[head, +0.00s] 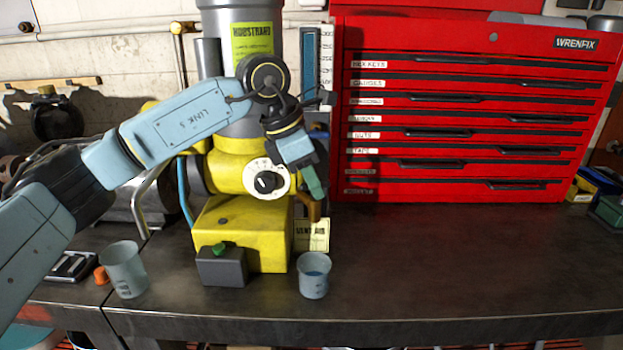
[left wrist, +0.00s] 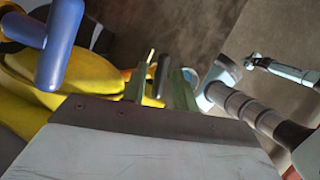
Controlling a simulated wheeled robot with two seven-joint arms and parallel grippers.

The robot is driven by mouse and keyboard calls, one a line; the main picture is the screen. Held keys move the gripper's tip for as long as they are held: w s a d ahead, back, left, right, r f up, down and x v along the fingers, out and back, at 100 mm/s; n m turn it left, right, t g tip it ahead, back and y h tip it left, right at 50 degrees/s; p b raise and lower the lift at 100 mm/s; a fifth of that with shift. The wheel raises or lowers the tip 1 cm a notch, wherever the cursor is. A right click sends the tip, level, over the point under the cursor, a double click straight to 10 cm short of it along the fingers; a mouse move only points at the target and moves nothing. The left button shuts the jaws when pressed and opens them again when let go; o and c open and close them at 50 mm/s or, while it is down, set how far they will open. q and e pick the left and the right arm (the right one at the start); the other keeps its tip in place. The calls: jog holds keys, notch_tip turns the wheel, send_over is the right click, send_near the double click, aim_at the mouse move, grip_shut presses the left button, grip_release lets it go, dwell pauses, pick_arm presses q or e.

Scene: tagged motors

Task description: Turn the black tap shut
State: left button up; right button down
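My left gripper (head: 313,186) reaches down in front of the yellow and grey machine, just above a brass fitting (head: 314,211) and the "VENT AIR" label. In the left wrist view, the green fingers (left wrist: 160,86) stand apart on both sides of a narrow black piece (left wrist: 162,72), which looks like the black tap's handle. I cannot tell whether they touch it. A thin brass part (left wrist: 150,58) shows beside it. In the head view the gripper hides the black tap. My right gripper is in neither view.
The yellow machine base (head: 240,245) stands left of the gripper, with a black knob on a white dial (head: 266,183). A cup (head: 314,275) stands below, another (head: 123,269) at left. A red tool chest (head: 460,110) stands behind.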

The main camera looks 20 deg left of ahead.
pick_arm(q)
jog(key=shift+o, duration=0.3)
